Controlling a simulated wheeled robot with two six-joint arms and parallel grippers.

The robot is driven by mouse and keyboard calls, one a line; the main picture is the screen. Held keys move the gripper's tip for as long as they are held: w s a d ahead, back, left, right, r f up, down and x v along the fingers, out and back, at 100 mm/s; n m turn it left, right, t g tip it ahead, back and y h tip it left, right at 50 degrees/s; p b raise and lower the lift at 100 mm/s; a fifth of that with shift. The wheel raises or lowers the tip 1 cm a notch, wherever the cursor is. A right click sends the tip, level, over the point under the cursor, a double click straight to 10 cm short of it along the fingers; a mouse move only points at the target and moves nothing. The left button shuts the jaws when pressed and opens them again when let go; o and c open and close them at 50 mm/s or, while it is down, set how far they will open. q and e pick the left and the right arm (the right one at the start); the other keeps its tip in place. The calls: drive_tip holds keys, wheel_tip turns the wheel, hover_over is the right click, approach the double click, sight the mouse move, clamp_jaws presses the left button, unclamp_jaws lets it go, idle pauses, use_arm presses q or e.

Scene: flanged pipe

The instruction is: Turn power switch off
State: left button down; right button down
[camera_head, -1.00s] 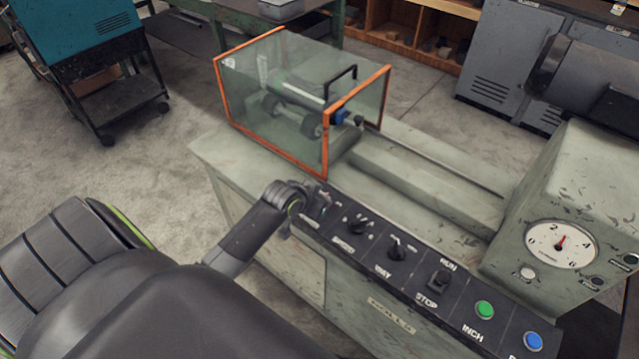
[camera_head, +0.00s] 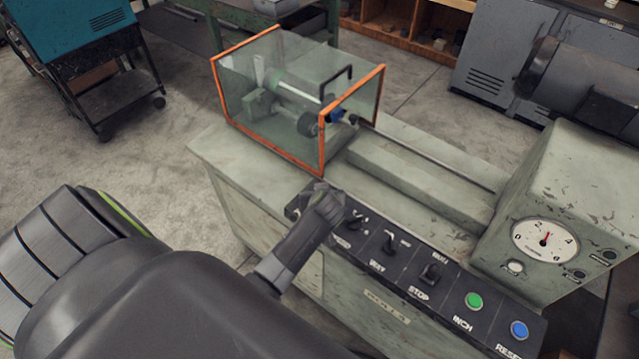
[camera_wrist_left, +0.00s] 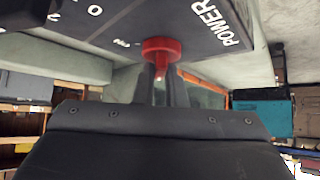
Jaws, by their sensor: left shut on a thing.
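The power switch is a red round knob (camera_wrist_left: 161,48) on the dark panel, beside the white POWER lettering in the left wrist view. A "0" mark shows to its left. The two fingers of my left gripper (camera_wrist_left: 163,75) are closed on the knob. In the head view my left gripper (camera_head: 325,200) is at the left end of the control panel (camera_head: 408,262) and hides the power switch. I cannot tell the exact angle of the knob. My right gripper is not in view.
Other controls follow to the right: a black rotary switch (camera_head: 390,243), a run/stop switch (camera_head: 431,273), a green button (camera_head: 474,301) and a blue button (camera_head: 519,329). A clear guard with orange edges (camera_head: 322,130) stands behind the panel. A dial gauge (camera_head: 545,243) is at the right.

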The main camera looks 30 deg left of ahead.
use_arm(q)
drive_tip(key=shift+n, duration=0.3)
drive_tip(key=c, duration=1.5)
unclamp_jaws()
drive_tip(key=shift+r, duration=0.1)
